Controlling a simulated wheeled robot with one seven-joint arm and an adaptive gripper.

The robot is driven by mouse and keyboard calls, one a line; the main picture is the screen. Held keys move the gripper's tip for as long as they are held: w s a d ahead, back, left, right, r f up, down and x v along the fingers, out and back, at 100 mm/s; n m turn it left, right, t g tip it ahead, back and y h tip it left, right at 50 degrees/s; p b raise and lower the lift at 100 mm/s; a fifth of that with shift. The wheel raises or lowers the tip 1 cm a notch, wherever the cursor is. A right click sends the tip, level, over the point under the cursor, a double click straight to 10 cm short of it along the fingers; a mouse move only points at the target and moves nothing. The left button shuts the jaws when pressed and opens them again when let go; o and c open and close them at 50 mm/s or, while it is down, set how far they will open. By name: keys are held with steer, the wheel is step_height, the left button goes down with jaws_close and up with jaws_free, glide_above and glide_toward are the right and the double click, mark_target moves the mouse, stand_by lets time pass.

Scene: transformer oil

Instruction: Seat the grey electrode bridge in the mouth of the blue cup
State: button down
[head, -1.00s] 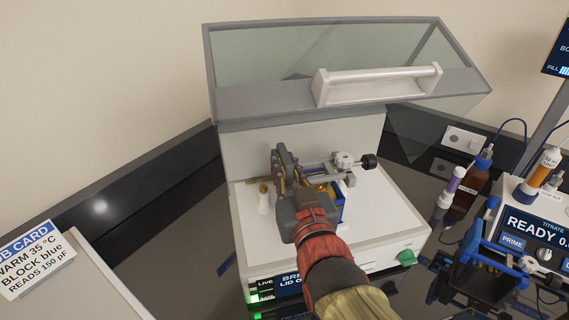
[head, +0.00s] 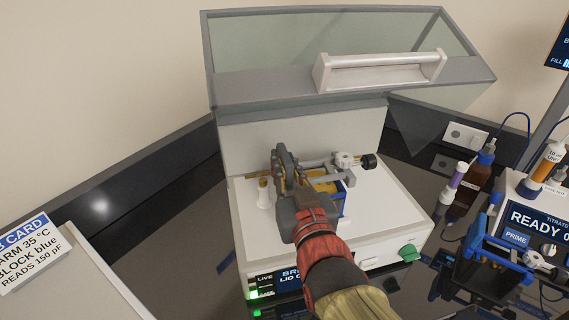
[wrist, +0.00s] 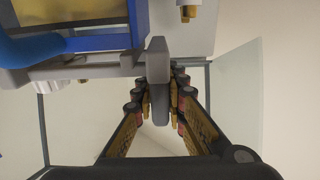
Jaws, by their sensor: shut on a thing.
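The grey electrode bridge (head: 343,161), with a pale knob and a black end knob, lies across the top of the blue cup (head: 344,205). My gripper (head: 283,160) is shut on the bridge's left end. In the wrist view, the bridge's grey upright tab (wrist: 158,62) is between the fingers, and its bar (wrist: 85,68) runs left along the cup's edge. The blue cup (wrist: 100,43) shows there with yellow inside. My gripper hides part of the cup in the head view. I cannot tell whether the bridge touches the rim.
The cup stands on a white instrument (head: 385,205) under a raised clear lid (head: 330,45). A white post (head: 264,193) with a brass top stands left of my gripper. Bottles (head: 470,175), a blue stand (head: 490,255) and a titrator (head: 535,225) are to the right.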

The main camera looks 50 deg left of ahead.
steer(key=shift+f+b, duration=0.6)
steer(key=shift+b, duration=0.15)
steer(key=c, duration=1.7)
jaws_free()
steer(key=shift+f, duration=0.1)
steer(key=shift+c, duration=0.2)
steer(key=shift+f, duration=0.25)
steer(key=shift+s+d+r, duration=0.15)
steer(key=shift+s+d, duration=0.05)
steer(key=shift+d, duration=0.3)
steer(key=v, duration=1.1)
